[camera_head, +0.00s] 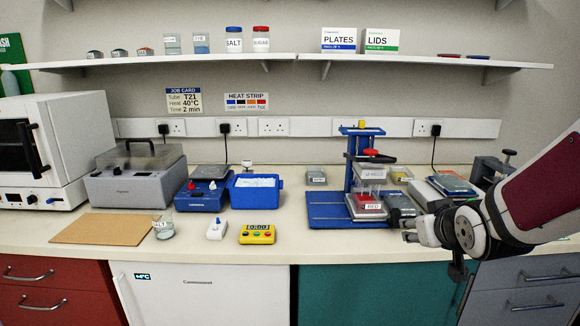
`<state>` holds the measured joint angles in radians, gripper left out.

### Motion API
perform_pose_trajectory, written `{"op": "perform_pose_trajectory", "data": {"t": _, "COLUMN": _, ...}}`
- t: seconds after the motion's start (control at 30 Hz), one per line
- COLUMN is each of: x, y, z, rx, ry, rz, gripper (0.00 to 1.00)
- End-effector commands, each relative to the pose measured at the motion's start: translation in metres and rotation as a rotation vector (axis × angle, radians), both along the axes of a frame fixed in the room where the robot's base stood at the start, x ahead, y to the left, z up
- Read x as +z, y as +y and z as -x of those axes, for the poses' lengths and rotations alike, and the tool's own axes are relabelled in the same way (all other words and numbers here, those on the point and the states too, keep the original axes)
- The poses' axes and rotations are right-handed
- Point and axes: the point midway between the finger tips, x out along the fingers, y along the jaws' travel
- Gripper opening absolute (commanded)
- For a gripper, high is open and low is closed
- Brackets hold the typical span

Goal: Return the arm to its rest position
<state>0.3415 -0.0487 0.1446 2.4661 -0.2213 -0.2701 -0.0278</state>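My arm, maroon and white with dark joints, reaches in from the right edge over the front right of the bench. My gripper (408,230) points left near the bench's front edge, just right of and in front of the blue stand (326,212). It is small and partly hidden by the wrist, so its fingers do not show clearly. I see nothing held in it.
A grey balance-like device (446,187) and a dark clamp (491,168) stand behind my arm. A blue ice tub (255,192), yellow timer (257,234) and glass beaker (163,229) are further left. A shelf (285,61) runs above.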

Motion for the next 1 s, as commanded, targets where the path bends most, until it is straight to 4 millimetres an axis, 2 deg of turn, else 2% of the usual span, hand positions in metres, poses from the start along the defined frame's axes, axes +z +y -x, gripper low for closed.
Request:
{"op": "perform_pose_trajectory", "data": {"t": 0.03, "x": 0.017, "y": 0.006, "z": 0.021, "rx": -0.01, "ry": 0.037, "rz": 0.003, "gripper": 0.38}}
{"op": "perform_pose_trajectory", "data": {"t": 0.2, "x": 0.045, "y": 0.024, "z": 0.093, "rx": -0.05, "ry": 0.198, "rz": -0.019, "gripper": 0.38}}
{"op": "perform_pose_trajectory", "data": {"t": 0.5, "x": 0.076, "y": 0.06, "z": 0.238, "rx": -0.064, "ry": 0.472, "rz": -0.117, "gripper": 0.38}}
{"op": "perform_pose_trajectory", "data": {"t": 0.6, "x": 0.081, "y": 0.068, "z": 0.273, "rx": -0.056, "ry": 0.538, "rz": -0.144, "gripper": 0.38}}
{"op": "perform_pose_trajectory", "data": {"t": 0.7, "x": 0.082, "y": 0.074, "z": 0.296, "rx": -0.046, "ry": 0.583, "rz": -0.161, "gripper": 0.38}}
{"op": "perform_pose_trajectory", "data": {"t": 0.77, "x": 0.083, "y": 0.075, "z": 0.303, "rx": -0.044, "ry": 0.598, "rz": -0.167, "gripper": 0.38}}
{"op": "perform_pose_trajectory", "data": {"t": 1.0, "x": 0.082, "y": 0.076, "z": 0.307, "rx": -0.043, "ry": 0.611, "rz": -0.17, "gripper": 0.38}}
